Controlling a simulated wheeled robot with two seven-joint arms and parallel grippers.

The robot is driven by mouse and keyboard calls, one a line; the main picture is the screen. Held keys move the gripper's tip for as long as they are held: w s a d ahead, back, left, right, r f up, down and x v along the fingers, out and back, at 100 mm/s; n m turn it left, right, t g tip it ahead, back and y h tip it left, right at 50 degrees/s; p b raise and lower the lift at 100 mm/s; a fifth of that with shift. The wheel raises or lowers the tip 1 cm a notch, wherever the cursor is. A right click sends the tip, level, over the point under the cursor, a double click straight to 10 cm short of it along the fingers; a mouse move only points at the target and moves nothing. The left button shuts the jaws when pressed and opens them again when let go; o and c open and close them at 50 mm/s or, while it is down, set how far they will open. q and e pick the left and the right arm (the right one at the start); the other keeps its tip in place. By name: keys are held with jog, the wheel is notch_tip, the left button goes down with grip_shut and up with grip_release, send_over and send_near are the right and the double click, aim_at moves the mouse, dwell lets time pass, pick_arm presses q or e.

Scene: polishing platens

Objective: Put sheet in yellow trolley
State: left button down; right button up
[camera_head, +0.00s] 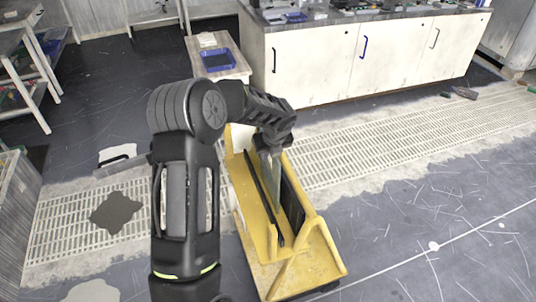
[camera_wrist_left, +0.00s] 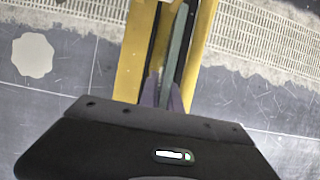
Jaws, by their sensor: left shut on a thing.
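The yellow trolley (camera_head: 318,268) stands on the floor in the middle of the head view. My left gripper (camera_head: 268,147) is over its far part, pointing down. In the left wrist view my left gripper (camera_wrist_left: 164,95) is shut on a thin grey-green sheet (camera_wrist_left: 178,45), seen nearly edge-on. The sheet runs along the length of the yellow trolley (camera_wrist_left: 135,50), between its yellow sides in that view. In the head view the sheet (camera_head: 272,180) hangs below the fingers; whether it touches the trolley floor I cannot tell. My right gripper is out of view.
A dark bar (camera_head: 265,200) runs lengthwise in the trolley. A small table with a blue tray (camera_head: 218,60) stands behind it, beside a long white cabinet (camera_head: 335,65). Light floor grating (camera_head: 400,140) crosses the dark floor. Open floor lies to the right.

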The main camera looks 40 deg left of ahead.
pick_arm(q)
jog(key=c, duration=2)
grip_release()
jog(key=shift+f, duration=0.1)
jog(key=o, duration=0.4)
jog(key=shift+o, duration=0.2)
jog(key=v, duration=1.2)
jog(key=shift+d, duration=0.1)
